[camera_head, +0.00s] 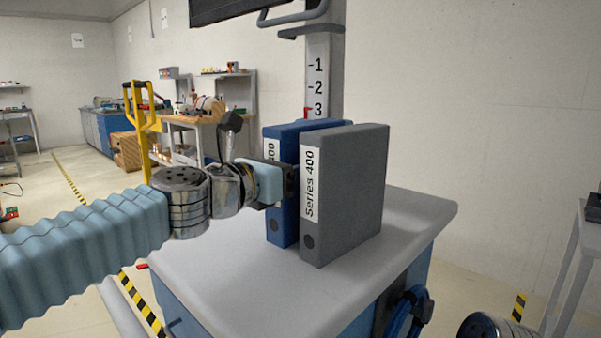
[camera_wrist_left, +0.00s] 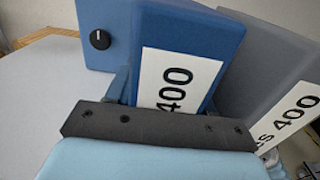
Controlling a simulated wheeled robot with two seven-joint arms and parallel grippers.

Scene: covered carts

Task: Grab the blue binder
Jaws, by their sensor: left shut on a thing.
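The blue binder (camera_head: 284,222) stands upright on the grey top of a cart (camera_head: 230,262), just left of and partly hidden by a grey binder (camera_head: 345,190) labelled "Series 400". My left gripper (camera_head: 289,184) reaches in from the left and is shut on the blue binder at its labelled spine. In the left wrist view the blue binder (camera_wrist_left: 190,40) fills the middle, with "400" on its label; its lower part is hidden by my gripper's dark bar. The grey binder (camera_wrist_left: 262,60) leans in the picture at its right. My right gripper is not in view.
A blue panel with a black knob (camera_wrist_left: 100,40) shows at the left in the wrist view. A post with numbers (camera_head: 318,75) rises behind the binders. A yellow handle (camera_head: 140,110) stands behind my left arm. The cart's front top is clear.

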